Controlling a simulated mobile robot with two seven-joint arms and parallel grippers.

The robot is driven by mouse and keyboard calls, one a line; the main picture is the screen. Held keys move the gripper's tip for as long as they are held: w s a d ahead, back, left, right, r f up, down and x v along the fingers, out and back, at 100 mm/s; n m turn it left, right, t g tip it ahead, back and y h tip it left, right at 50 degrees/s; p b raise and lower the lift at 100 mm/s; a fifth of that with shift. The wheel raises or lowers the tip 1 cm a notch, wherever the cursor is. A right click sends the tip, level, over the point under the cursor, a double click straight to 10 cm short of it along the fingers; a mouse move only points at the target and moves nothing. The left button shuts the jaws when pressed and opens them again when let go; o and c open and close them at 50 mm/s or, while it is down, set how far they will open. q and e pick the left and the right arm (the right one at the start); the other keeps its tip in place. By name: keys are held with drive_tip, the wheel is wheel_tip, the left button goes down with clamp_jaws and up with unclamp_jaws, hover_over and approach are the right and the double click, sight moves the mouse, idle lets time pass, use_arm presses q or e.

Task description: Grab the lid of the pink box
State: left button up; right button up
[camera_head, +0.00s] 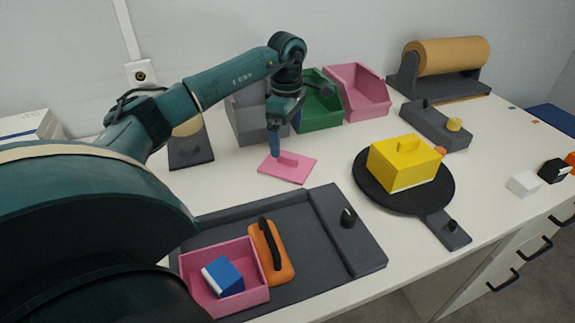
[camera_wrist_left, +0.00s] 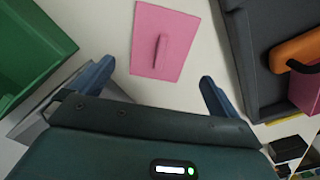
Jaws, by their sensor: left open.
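The pink lid (camera_head: 295,172) lies flat on the white table, with a raised pink handle on its top. In the left wrist view the lid (camera_wrist_left: 173,30) and its upright handle (camera_wrist_left: 161,52) lie ahead of the fingertips. My left gripper (camera_head: 277,148) points down above the lid's left part; its two blue fingers (camera_wrist_left: 156,75) are apart with nothing between them. The open pink box (camera_head: 266,291) stands on the dark grey tray at the front, with a blue and white block (camera_head: 223,277) inside. My right gripper is not in view.
The dark tray (camera_head: 362,255) also holds an orange tool with a black handle (camera_head: 272,250). A yellow box (camera_head: 404,165) sits on a round black board (camera_head: 371,199). Green (camera_head: 322,112) and pink (camera_head: 368,105) bins stand behind the lid. Bare table lies right of the lid.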

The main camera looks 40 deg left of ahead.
sight(287, 156)
use_arm(q)
wheel_tip(287, 156, down, 8)
drive_tip(key=shift+d+r, duration=0.1)
drive_tip(key=shift+r, duration=0.15)
drive_tip(key=shift+c, duration=0.2)
drive_tip(key=c, duration=0.7)
drive_tip(key=shift+o, duration=0.2)
drive_tip(key=shift+r, duration=0.1)
